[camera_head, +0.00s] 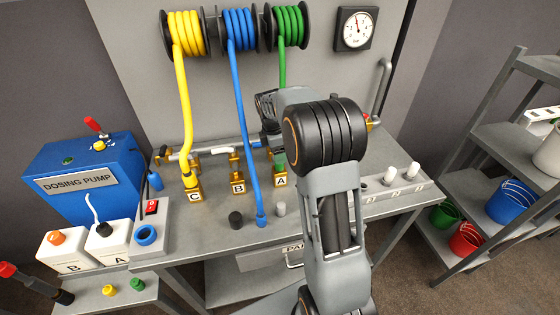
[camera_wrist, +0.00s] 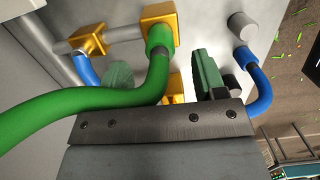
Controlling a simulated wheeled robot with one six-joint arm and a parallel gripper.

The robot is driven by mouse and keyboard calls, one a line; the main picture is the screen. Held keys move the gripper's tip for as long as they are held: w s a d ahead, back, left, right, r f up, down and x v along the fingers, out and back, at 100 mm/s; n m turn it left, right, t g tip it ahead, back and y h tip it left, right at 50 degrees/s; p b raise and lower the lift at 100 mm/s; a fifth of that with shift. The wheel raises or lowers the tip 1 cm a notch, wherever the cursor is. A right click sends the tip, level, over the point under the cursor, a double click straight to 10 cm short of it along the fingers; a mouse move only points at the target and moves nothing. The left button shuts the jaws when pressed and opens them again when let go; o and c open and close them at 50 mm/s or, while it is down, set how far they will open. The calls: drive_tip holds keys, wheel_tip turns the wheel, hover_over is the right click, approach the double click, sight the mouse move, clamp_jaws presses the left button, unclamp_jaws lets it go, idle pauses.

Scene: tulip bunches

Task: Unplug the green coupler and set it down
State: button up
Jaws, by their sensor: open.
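The green hose (camera_head: 282,65) drops from its reel and passes behind my arm. A bit of the green coupler (camera_head: 280,167) shows at the brass block marked A (camera_head: 281,181). In the wrist view the green coupler (camera_wrist: 159,38) sits at a brass fitting (camera_wrist: 155,12), with the green hose (camera_wrist: 70,105) bending away to the left. My gripper (camera_wrist: 162,68) is open, its two fingers apart on either side of the coupler and hose end. I cannot tell whether either finger touches it. In the head view my arm hides most of the gripper.
The yellow hose (camera_head: 185,110) ends at block C (camera_head: 194,195). The blue hose (camera_head: 240,110) hangs past block B (camera_head: 238,188) to the bench. A black cap (camera_head: 236,219) and a grey cap (camera_head: 281,209) stand near the bench's front. A blue dosing pump (camera_head: 75,165) stands left.

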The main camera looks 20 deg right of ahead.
drive_tip(key=shift+d+f, duration=0.2)
drive_tip(key=shift+f, duration=1.2)
drive_tip(key=shift+d+f, duration=0.15)
drive_tip(key=shift+f, duration=1.2)
drive_tip(key=c, duration=1.1)
